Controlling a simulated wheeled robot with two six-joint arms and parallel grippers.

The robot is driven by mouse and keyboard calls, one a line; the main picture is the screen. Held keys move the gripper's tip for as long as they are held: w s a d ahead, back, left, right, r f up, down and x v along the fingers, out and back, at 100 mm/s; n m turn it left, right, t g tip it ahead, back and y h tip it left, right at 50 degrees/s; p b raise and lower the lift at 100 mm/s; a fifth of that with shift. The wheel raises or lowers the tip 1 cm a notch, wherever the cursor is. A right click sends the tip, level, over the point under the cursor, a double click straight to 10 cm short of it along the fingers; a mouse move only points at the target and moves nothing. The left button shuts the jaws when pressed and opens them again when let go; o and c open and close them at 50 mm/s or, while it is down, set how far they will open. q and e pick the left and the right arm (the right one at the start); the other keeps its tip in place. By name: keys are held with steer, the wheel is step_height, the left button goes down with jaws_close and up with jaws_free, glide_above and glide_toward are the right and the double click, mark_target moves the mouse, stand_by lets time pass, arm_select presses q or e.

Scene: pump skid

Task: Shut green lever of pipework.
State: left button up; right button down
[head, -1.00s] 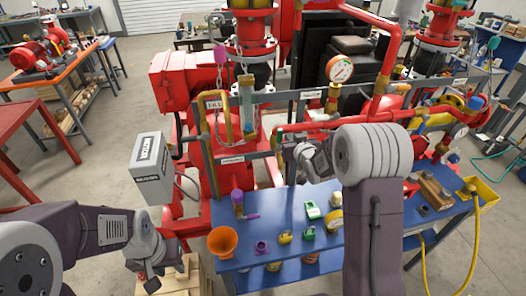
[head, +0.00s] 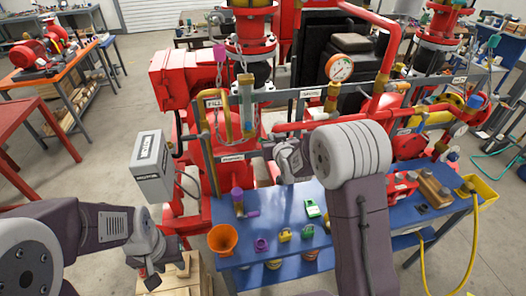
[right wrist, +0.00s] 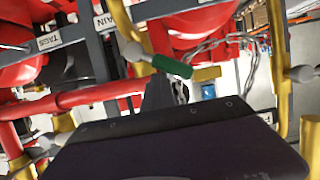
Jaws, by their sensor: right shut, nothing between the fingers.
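The green lever (right wrist: 172,66) shows in the right wrist view, sticking out to the right and slightly down from a pale hub on a yellow pipe (right wrist: 128,22). My right gripper (head: 272,152) is in front of the pipework, over the back edge of the blue table. It is shut and empty. In the right wrist view its dark tip (right wrist: 160,92) appears just below the lever; contact cannot be told. My left gripper (head: 150,277) hangs low at the left, its jaws unclear.
The blue table (head: 285,262) holds an orange funnel (head: 222,239), a purple-handled part (head: 238,203) and several small coloured locks. A grey box (head: 152,168) stands left of the red pump frame. A red pipe (right wrist: 85,98) crosses left of the lever.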

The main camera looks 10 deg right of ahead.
steer(key=shift+a+f+b, duration=0.35)
steer(key=shift+a+f, duration=0.1)
steer(key=shift+a, duration=0.15)
steer(key=shift+a+f+b, duration=0.75)
steer(key=shift+f+b, duration=0.2)
steer(key=shift+b, duration=0.1)
steer(key=shift+d+r+p, duration=0.1)
steer(key=shift+r+p, duration=0.45)
steer(key=shift+r, duration=0.3)
steer(key=v, duration=0.9)
steer(key=shift+f, duration=0.1)
